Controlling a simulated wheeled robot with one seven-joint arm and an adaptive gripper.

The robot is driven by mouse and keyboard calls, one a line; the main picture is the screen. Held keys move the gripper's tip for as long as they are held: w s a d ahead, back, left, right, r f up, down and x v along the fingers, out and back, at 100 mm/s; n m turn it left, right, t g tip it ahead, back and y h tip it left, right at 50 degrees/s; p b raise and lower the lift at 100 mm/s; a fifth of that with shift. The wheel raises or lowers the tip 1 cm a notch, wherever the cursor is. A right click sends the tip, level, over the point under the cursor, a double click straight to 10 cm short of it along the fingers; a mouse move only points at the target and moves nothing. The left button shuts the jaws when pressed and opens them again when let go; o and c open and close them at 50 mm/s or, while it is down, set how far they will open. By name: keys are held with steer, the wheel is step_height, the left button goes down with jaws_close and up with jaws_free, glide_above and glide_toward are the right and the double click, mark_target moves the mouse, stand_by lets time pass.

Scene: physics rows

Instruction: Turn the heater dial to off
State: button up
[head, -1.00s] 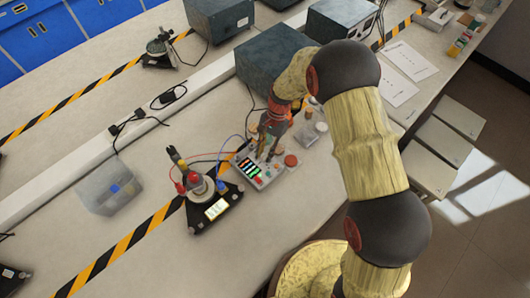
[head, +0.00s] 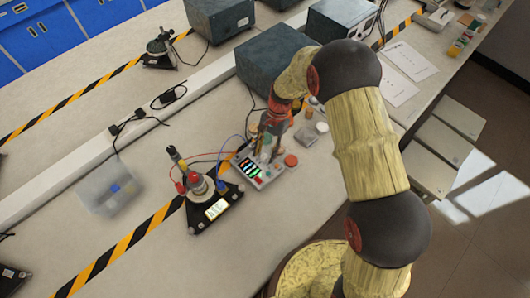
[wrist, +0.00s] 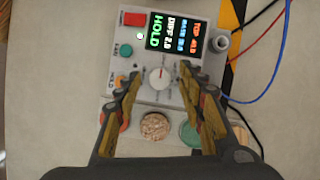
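The heater dial (wrist: 159,80) is a round pale knob with a red mark at its top, on the front of a grey control box (wrist: 150,58). The box also shows in the head view (head: 249,184), partly covered by my arm. My gripper (wrist: 161,67) is open, with one finger on each side of the dial and a visible gap on both sides. In the head view my gripper (head: 264,152) is over the box, and the dial is too small to make out. The box's display (wrist: 174,33) is lit and reads HOLD.
Red and blue cables run off the box's right. A black-based apparatus (head: 213,213) stands beside the box in the head view.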

steer(key=v, duration=1.1)
steer(key=shift+r, duration=0.35)
